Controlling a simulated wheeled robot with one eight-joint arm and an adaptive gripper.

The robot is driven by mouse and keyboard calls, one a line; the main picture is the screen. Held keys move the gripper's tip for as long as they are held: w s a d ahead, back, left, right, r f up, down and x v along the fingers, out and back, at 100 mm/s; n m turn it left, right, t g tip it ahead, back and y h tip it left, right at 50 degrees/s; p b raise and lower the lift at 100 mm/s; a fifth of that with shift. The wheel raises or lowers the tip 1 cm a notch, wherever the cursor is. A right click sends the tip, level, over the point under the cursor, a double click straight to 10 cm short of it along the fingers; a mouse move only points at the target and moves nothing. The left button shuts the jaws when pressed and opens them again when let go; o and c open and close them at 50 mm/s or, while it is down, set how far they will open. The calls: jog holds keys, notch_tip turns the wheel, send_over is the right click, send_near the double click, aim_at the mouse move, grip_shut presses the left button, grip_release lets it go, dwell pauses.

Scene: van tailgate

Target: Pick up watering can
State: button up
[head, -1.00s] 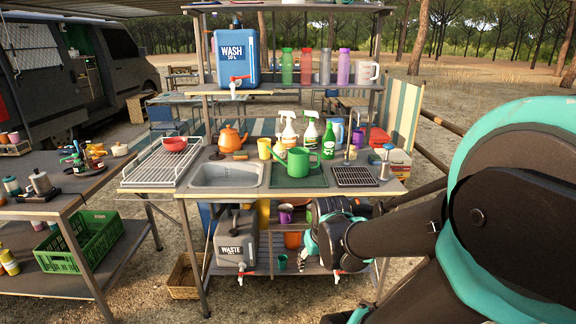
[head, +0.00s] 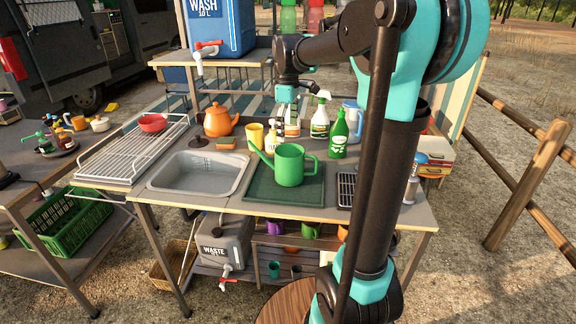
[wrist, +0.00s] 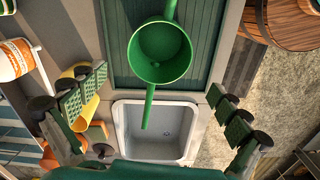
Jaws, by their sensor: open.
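The green watering can (head: 290,165) stands upright on a dark green ribbed mat (head: 262,195) on the counter, right of the sink. Its spout points left and its handle right in the head view. In the wrist view I look down into the can's open top (wrist: 160,52), with the spout toward the sink. My gripper (wrist: 160,88) is open and empty, its fingers spread wide to either side below the can's body in the picture. In the head view my gripper (head: 286,98) hangs above and behind the can; its fingers are hard to make out there.
Spray bottles (head: 320,122) and a green bottle (head: 339,135) stand behind the can. A yellow cup (head: 256,136) and an orange kettle (head: 219,120) are at the back left. The sink (head: 200,172) lies left; a shelf with a blue wash tank (head: 220,25) is above.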

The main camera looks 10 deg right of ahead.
aim_at(288, 163)
notch_tip(288, 163, down, 13)
jog(key=shift+d+r, duration=0.1)
dwell(0.5)
jog(key=c, duration=1.1)
jog(key=shift+r, duration=0.1)
